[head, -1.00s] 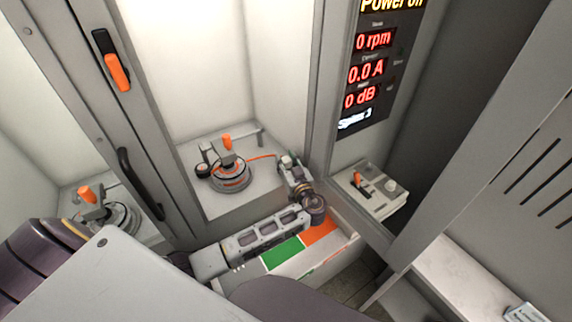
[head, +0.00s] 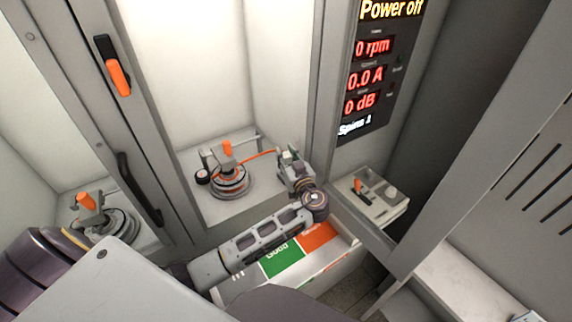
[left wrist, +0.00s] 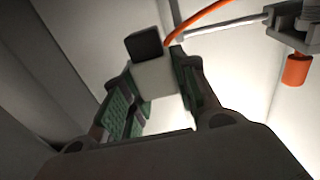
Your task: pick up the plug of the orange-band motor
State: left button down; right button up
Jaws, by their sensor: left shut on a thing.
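The orange-band motor (head: 231,182) sits in its fixture inside the open lit cabinet, with an orange-handled clamp (head: 227,149) above it. An orange cable (head: 258,154) runs from it to the right, to the plug (head: 289,155). My left gripper (head: 287,164) is at the right side of the cabinet, shut on the plug. In the left wrist view the pale plug with a dark end (left wrist: 153,70) sits between the two green-padded fingers of the left gripper (left wrist: 154,88), with the orange cable behind it. My right gripper is not in view.
A green and orange labelled bin (head: 284,262) lies under my left forearm. A control box with an orange switch (head: 368,198) stands right of the cabinet, below a display (head: 372,70) reading "Power off". Another clamp fixture (head: 90,212) is at left, beyond the door frame.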

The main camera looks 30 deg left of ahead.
aim_at(286, 154)
pick_arm(q)
notch_tip(286, 154, up, 4)
jog(key=shift+r, duration=0.35)
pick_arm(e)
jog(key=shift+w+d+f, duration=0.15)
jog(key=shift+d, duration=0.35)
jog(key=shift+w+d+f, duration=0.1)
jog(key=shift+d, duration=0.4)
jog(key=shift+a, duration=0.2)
pick_arm(q)
jog(key=shift+f, duration=0.1)
